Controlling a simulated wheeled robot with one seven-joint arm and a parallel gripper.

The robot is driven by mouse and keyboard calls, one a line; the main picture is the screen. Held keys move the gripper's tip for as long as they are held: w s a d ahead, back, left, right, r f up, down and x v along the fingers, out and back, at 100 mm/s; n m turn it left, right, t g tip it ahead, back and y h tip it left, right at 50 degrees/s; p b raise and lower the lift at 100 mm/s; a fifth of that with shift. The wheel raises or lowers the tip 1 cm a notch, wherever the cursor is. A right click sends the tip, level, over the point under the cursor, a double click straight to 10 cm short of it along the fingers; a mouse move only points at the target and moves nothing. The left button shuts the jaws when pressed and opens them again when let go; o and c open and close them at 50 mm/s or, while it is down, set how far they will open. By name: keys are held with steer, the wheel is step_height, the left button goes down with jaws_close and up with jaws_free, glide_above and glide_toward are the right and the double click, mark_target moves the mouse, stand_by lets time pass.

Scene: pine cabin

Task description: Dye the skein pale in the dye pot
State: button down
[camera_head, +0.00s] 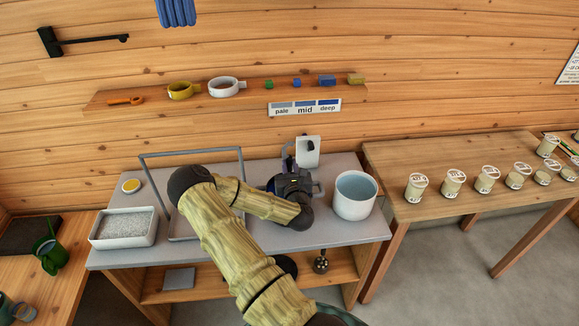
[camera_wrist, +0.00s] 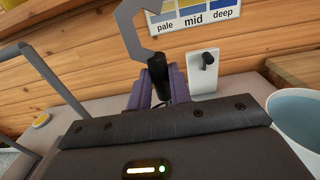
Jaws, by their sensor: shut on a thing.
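The dye pot (camera_head: 356,203) is a white pot of blue liquid at the right of the grey worktop; part of it shows in the wrist view (camera_wrist: 300,122). My gripper (camera_head: 289,165) is left of the pot. Its purple fingers (camera_wrist: 158,95) are shut on the black handle (camera_wrist: 159,72) of a grey hook (camera_wrist: 130,28), which points up. No yarn shows on the hook. A blue skein (camera_head: 177,10) hangs at the top of the head view, its upper part cut off. A shade card (camera_head: 304,107) reads pale, mid, deep.
A white stand with a dark peg (camera_head: 310,147) is just behind my gripper. A grey frame (camera_head: 190,153) stands left of it; a white tray of grey grains (camera_head: 122,240) is at far left. Several lidded cups (camera_head: 453,183) fill the right table's middle. A shelf (camera_head: 137,92) holds mugs.

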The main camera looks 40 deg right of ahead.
steer(key=shift+f+b, duration=2.8)
steer(key=shift+f, duration=0.6)
steer(key=shift+r, duration=0.15)
stand_by(0.4)
step_height(320, 180, up, 13)
steer(key=p, duration=0.8)
steer(key=shift+p, duration=0.4)
steer(key=shift+r, duration=0.15)
stand_by(2.0)
